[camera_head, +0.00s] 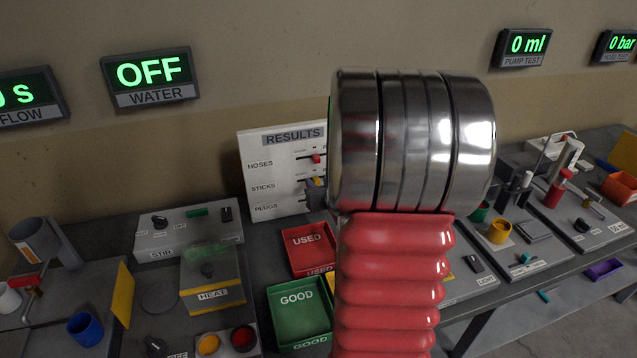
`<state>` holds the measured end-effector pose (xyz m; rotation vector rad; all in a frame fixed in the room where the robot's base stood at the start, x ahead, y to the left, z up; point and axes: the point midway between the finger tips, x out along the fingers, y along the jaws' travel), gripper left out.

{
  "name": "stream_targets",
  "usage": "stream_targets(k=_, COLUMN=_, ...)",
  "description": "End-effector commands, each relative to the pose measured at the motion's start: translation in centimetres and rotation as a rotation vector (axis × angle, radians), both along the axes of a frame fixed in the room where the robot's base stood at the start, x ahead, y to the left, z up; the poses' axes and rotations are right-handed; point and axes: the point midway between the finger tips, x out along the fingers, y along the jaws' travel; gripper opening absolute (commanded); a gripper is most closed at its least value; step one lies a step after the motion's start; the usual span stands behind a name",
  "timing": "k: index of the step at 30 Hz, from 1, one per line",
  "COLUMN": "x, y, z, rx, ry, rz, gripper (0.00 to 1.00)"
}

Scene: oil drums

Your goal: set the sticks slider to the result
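The white RESULTS board (262,179) leans at the back of the bench, with rows labelled HOSES, STICKS and PLUGS. The sticks slider has a yellow knob (317,181), partly hidden at the right by my arm. The hoses slider has a red knob (316,158) above it. The plugs slider is hidden. My gripper (316,194) shows only as a small dark grey part at the sticks row, close to the yellow knob. I cannot tell whether it touches the knob or whether the fingers are open. My red and metal arm covers the board's right part.
A red USED tray (300,262) and a green GOOD tray (288,318) sit in front of the board. The STIR box (175,238) and HEAT unit (212,297) stand left. Pump gear and a yellow cup (498,233) stand right. The WATER display (150,77) reads OFF.

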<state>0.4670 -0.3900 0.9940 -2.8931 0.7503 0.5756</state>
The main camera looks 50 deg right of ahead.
Motion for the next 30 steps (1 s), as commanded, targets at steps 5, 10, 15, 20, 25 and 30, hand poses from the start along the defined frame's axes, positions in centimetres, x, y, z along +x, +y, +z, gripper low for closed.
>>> stream_targets(k=5, x=0.03, y=0.06, z=0.0, rx=0.0, ry=0.0, rz=0.001, gripper=0.24)
stream_targets(k=10, x=0.05, y=0.1, z=0.01, rx=0.0, ry=0.0, rz=0.002, gripper=0.12)
stream_targets(k=15, x=0.07, y=0.12, z=0.01, rx=0.0, ry=0.0, rz=0.002, gripper=0.0)
stream_targets(k=20, x=0.09, y=0.15, z=0.01, rx=0.0, ry=0.0, rz=0.002, gripper=0.0)
stream_targets(k=25, x=0.1, y=0.17, z=0.01, rx=0.0, ry=0.0, rz=0.003, gripper=0.0)
stream_targets(k=30, x=0.05, y=-0.03, z=0.01, rx=0.0, ry=0.0, rz=0.002, gripper=0.0)
